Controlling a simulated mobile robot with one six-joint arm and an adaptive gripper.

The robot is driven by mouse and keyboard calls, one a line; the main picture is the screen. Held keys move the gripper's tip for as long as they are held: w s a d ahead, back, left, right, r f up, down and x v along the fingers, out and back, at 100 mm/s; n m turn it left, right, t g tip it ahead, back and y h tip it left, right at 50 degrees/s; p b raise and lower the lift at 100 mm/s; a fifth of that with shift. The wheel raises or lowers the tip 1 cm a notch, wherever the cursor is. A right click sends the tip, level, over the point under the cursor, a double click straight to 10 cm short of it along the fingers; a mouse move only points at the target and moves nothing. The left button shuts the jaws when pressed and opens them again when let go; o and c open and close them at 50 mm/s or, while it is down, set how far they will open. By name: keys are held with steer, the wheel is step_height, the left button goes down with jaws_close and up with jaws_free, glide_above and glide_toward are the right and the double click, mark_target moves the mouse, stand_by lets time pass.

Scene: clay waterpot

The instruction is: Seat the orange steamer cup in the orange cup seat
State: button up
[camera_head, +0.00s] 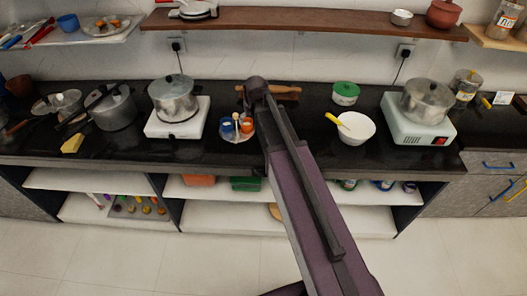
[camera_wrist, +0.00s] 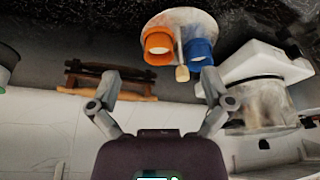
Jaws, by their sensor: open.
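A round white holder (camera_head: 232,138) stands on the dark counter, just left of my arm in the head view. It carries a blue cup-shaped piece (camera_head: 227,129) and an orange cup-shaped piece (camera_head: 247,127). In the wrist view the holder (camera_wrist: 205,18) is at the top, with the orange piece (camera_wrist: 157,46) left of the blue one (camera_wrist: 199,49). I cannot tell which orange part is the cup and which is the seat. My gripper (camera_wrist: 160,80) is open and empty, its fingers spread below the orange and blue pieces in the picture, apart from them.
A pot on a white stove (camera_head: 176,122) stands left of the holder. A rolling pin (camera_head: 281,93) lies behind it. A white bowl (camera_head: 356,132) with a yellow-handled utensil and a green-lidded container (camera_head: 346,93) are to the right. A wooden shelf (camera_head: 300,23) hangs above.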

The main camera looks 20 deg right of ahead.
steer(key=s+g, duration=0.3)
steer(key=s, duration=1.6)
steer(key=shift+f+m+g, duration=0.3)
steer(key=shift+f+m, duration=0.1)
steer(key=shift+a, duration=0.1)
